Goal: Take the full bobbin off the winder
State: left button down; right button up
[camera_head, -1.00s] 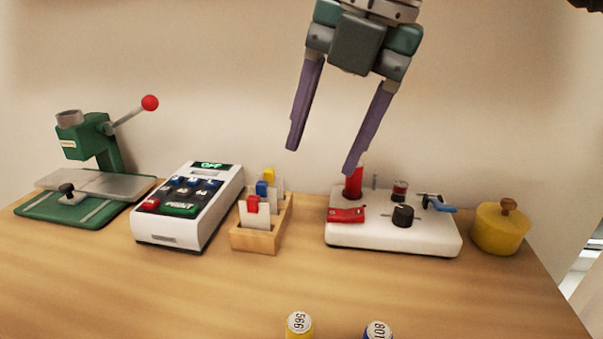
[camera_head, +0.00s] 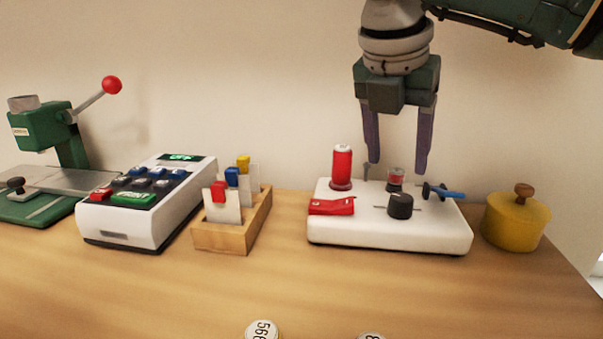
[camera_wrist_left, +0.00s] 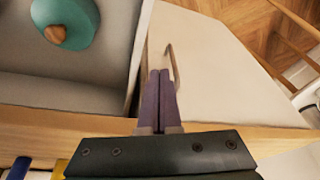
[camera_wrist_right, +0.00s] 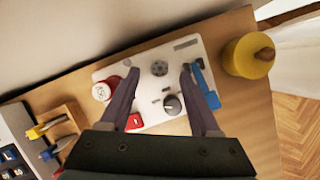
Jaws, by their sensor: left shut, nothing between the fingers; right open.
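The white winder (camera_head: 325,228) stands on the table with a tall red thread spool (camera_head: 342,166), a red clip-like part (camera_head: 331,206), a black knob (camera_head: 400,206) and a blue-handled lever (camera_head: 445,193). The small bobbin (camera_head: 395,180), wound with red, sits upright at its back middle. My right gripper (camera_head: 397,166) is open and points down just above the bobbin. In the right wrist view the bobbin (camera_wrist_right: 160,68) shows between the spread fingertips, with no visible contact. My left gripper (camera_wrist_left: 160,74) is shut and empty, seen only in the left wrist view.
A yellow lidded pot (camera_head: 515,222) stands right of the winder. A wooden card holder (camera_head: 225,236), a white keypad device (camera_head: 150,215) and a green press (camera_head: 45,130) stand to the left. Two numbered round tops (camera_head: 262,330) show at the front edge.

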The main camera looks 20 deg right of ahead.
jog(key=shift+x, duration=1)
jog(key=shift+c, duration=0.2)
grip_shut()
